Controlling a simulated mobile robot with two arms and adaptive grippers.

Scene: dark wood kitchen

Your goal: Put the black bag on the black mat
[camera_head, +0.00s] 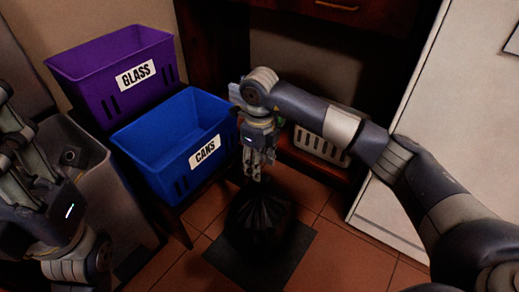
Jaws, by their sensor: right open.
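The black bag (258,222) stands upright on the dark floor mat (225,259), with its gathered top pointing up. The mat lies on the tiles and shows around the bag's lower part. My right gripper (257,174) points down directly above the bag's top, with its fingers open. The fingertips are very close to the gathered top; I cannot tell whether they touch it. My left arm (45,205) is at the left edge, well away from the bag, and the state of its gripper is unclear.
A blue CANS bin (165,128) stands left of my right gripper, with a purple GLASS bin (95,65) behind it. A light slatted basket (322,147) sits on a low shelf behind. A white panel (455,130) stands at right. Tiles right of the mat are clear.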

